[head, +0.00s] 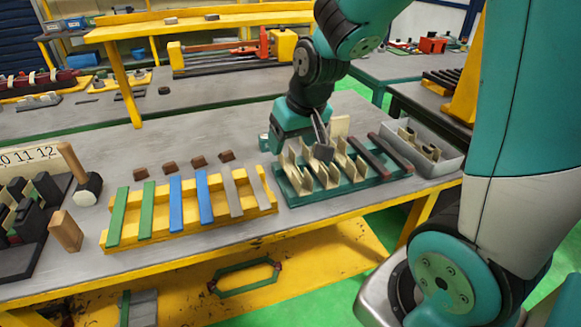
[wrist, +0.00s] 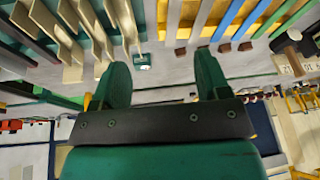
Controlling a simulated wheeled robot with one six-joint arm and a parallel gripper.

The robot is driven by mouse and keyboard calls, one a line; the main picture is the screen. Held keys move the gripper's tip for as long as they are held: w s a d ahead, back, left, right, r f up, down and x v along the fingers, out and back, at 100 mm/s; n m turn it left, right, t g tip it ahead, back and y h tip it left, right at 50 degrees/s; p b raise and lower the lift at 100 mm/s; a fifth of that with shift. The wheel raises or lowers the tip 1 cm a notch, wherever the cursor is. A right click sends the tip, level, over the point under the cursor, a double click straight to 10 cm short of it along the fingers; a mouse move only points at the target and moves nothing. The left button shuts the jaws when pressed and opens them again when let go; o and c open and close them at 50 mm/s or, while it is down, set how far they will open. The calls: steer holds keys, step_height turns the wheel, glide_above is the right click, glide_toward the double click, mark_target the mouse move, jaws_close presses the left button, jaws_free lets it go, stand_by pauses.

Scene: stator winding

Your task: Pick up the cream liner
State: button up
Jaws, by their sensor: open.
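Several cream liners (head: 326,172), folded channel-shaped pieces, stand in a row on a dark green rack (head: 300,200) on the workbench. Another cream piece (head: 340,127) shows behind them, partly hidden by my arm. The wrist view shows cream liners (wrist: 62,45) at upper left. My gripper (head: 292,146) is over the back left part of the rack, and its fingertips are partly hidden in the head view. In the wrist view my gripper (wrist: 162,68) has its two green fingers wide apart with no liner between them. The liners lie left of and beyond the fingers there.
A yellow rack (head: 262,222) with green, blue and grey strips stands left of the green rack. Small brown blocks (head: 170,167) lie behind it. Dark bars (head: 372,158) lie at the green rack's right side, beside a grey bin (head: 450,163). A mallet (head: 85,185) stands far left.

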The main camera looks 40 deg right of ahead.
steer(key=w+d+f+m+h, duration=0.2)
steer(key=d, duration=0.4)
steer(key=p, duration=0.1)
glide_toward(297, 172)
steer(key=shift+s+a+f, duration=0.15)
steer(key=shift+s+f, duration=0.5)
steer(key=shift+f, duration=0.05)
steer(key=shift+w+a+p+x, duration=0.15)
steer(key=shift+p+x, duration=0.2)
steer(key=shift+x, duration=0.65)
steer(key=shift+w+a+p+x, duration=0.15)
steer(key=shift+p+x, duration=0.2)
steer(key=shift+x, duration=0.7)
steer(key=shift+s+a+p+x, duration=0.1)
steer(key=shift+p+x, duration=0.25)
steer(key=shift+x, duration=0.65)
steer(key=shift+a, duration=0.1)
steer(key=shift+c, duration=0.4)
steer(key=shift+r, duration=0.1)
steer(key=c, duration=0.7)
